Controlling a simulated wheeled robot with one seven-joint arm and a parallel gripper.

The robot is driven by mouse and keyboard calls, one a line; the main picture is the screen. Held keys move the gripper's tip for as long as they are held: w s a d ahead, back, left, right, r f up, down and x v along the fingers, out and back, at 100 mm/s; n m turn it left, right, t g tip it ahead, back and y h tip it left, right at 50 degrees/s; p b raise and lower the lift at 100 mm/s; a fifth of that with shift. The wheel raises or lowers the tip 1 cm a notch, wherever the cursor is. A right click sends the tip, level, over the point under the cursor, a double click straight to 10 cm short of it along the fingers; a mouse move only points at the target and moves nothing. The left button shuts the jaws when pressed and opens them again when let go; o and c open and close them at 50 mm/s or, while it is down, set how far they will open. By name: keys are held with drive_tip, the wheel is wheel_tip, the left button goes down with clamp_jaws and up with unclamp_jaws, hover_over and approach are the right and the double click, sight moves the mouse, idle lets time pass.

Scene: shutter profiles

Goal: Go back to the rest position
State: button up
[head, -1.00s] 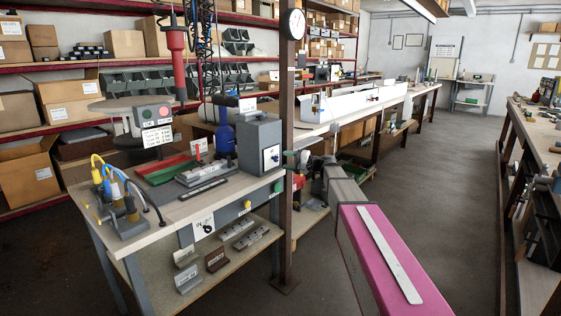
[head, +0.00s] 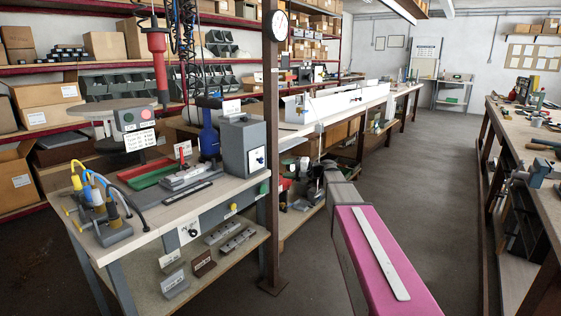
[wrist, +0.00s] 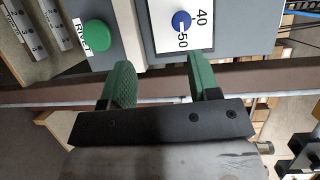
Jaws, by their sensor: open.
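My gripper (wrist: 162,65) is open and empty in the wrist view, its two green fingers well apart. Beyond the fingers are a round green button (wrist: 96,36) and a white dial plate with a blue knob (wrist: 181,20). I cannot tell the distance to them, and no contact shows. In the head view my pink and grey arm (head: 385,255) reaches from the lower right towards the bench. Its far end is small and dark near the post, and the fingers cannot be made out there.
Another bench (head: 520,130) is on the right. The aisle floor (head: 430,170) between is clear.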

drive_tip(key=s+d+f+g+h, duration=0.2)
drive_tip(key=s+f+h, duration=0.5)
drive_tip(key=s+f, duration=0.85)
drive_tip(key=s+d+f+n+g+h, duration=0.2)
drive_tip(key=s+d+f+h, duration=0.7)
drive_tip(key=s, duration=0.6)
wheel_tip(320, 180, down, 4)
drive_tip(key=shift+d+r+n+h, duration=0.3)
drive_tip(key=shift+d+n, duration=0.3)
drive_tip(key=shift+d, duration=0.35)
